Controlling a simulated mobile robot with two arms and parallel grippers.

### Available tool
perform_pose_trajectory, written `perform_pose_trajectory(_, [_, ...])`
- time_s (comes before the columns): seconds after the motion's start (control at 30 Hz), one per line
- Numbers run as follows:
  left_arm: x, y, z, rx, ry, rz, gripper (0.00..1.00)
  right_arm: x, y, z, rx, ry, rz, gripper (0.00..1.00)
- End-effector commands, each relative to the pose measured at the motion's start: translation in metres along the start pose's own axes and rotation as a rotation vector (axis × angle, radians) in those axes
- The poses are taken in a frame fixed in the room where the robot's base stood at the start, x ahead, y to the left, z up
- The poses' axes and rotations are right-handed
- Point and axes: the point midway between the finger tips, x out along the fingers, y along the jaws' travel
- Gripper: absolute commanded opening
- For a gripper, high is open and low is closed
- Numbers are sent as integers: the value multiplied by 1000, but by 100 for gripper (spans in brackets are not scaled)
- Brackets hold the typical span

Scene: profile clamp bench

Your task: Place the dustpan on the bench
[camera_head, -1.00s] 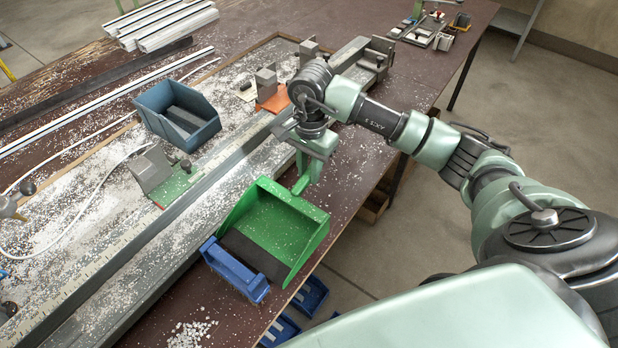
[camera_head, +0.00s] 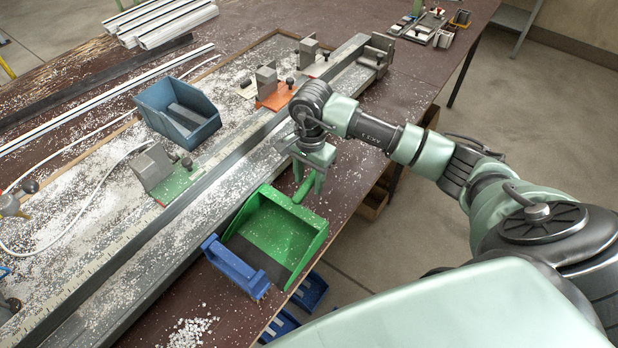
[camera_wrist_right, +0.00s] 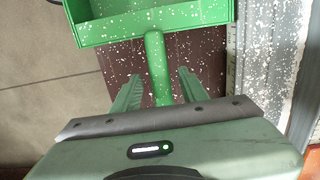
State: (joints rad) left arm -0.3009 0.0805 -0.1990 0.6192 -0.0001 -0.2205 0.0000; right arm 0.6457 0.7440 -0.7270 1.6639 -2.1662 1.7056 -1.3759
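The green dustpan (camera_head: 276,232) rests on the brown bench top (camera_head: 165,315) near its front edge, its pan holding white specks. Its handle (camera_head: 304,189) points away toward my right gripper (camera_head: 310,182). In the right wrist view, the handle (camera_wrist_right: 158,70) runs between the two fingers of the right gripper (camera_wrist_right: 158,92), with a gap on each side, so the gripper is open around it. The pan (camera_wrist_right: 150,20) shows at the top of that view. My left gripper is not in view.
A blue piece (camera_head: 235,268) lies against the pan's near-left side. A long metal rail (camera_head: 150,235) with clamps (camera_head: 158,172) runs behind it, and a blue-grey bin (camera_head: 178,112) stands beyond. White chips (camera_head: 190,332) lie at the front. The bench edge is close to the dustpan.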

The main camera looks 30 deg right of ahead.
Motion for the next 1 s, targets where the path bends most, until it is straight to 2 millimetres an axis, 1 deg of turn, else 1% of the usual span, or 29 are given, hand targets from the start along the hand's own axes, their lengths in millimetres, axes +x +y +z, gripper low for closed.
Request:
perform_pose_trajectory(0.13, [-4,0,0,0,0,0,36,-4,0,0,0,-1,0,43])
perform_pose_trajectory(0.17, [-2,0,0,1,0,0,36,-5,-1,0,0,0,-2,43])
perform_pose_trajectory(0.27, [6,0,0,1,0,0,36,-17,-2,-1,-2,3,-5,43])
perform_pose_trajectory(0.6, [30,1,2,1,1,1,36,-88,-2,-1,0,3,-6,43])
perform_pose_trajectory(0.7, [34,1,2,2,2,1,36,-104,-1,0,-1,2,-4,43])
perform_pose_trajectory(0.83, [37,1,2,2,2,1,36,-117,-1,0,0,0,-2,43])
perform_pose_trajectory(1.0, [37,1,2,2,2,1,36,-122,0,0,0,0,0,43])
